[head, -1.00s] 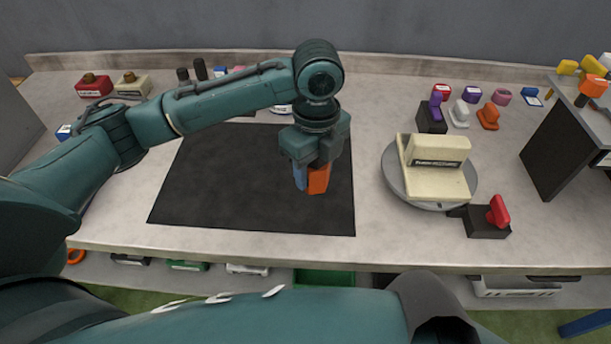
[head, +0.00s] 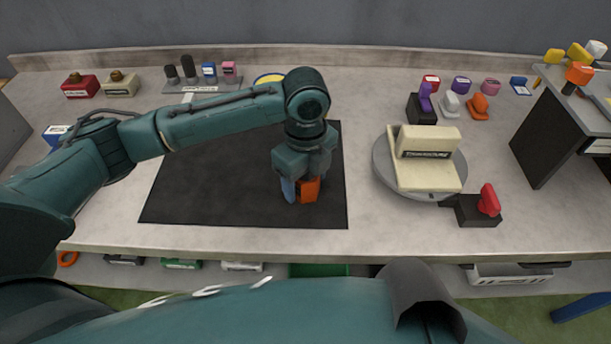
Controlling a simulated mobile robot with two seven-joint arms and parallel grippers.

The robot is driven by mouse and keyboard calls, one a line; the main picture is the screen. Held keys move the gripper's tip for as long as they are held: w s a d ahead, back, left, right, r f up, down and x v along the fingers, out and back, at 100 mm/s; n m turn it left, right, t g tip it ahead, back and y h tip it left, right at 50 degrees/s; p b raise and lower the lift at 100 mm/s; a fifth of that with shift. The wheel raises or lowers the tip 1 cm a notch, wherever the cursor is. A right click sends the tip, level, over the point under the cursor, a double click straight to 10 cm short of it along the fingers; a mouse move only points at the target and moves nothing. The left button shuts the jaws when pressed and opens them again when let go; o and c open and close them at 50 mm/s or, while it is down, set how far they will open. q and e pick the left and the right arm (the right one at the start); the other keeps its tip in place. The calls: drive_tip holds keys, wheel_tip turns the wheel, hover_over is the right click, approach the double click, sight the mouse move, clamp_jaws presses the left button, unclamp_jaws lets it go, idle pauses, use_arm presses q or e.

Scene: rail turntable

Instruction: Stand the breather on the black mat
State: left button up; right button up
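My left gripper (head: 299,190) points down over the right part of the black mat (head: 210,200). An orange block-like piece (head: 309,189) sits at its fingers, beside a blue part that looks like a fingertip. The gripper appears shut on this orange piece, though the far finger is hidden. The piece is low over the mat; I cannot tell whether it touches. No label on it shows, so I cannot confirm that it is the breather. The rest of the visible mat is bare. My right gripper is not in view.
A round grey turntable (head: 381,183) bearing a cream block (head: 428,174) stands right of the mat. A black block with a red handle (head: 489,200) lies in front of it. Several small coloured pieces stand at the back right. A rack (head: 203,87) with several pegs stands behind the mat.

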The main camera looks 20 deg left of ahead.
use_arm(q)
drive_tip(key=shift+o, duration=0.4)
drive_tip(key=shift+r, duration=0.15)
wheel_tip(320, 180, up, 12)
drive_tip(key=shift+r, duration=0.1)
idle(0.5)
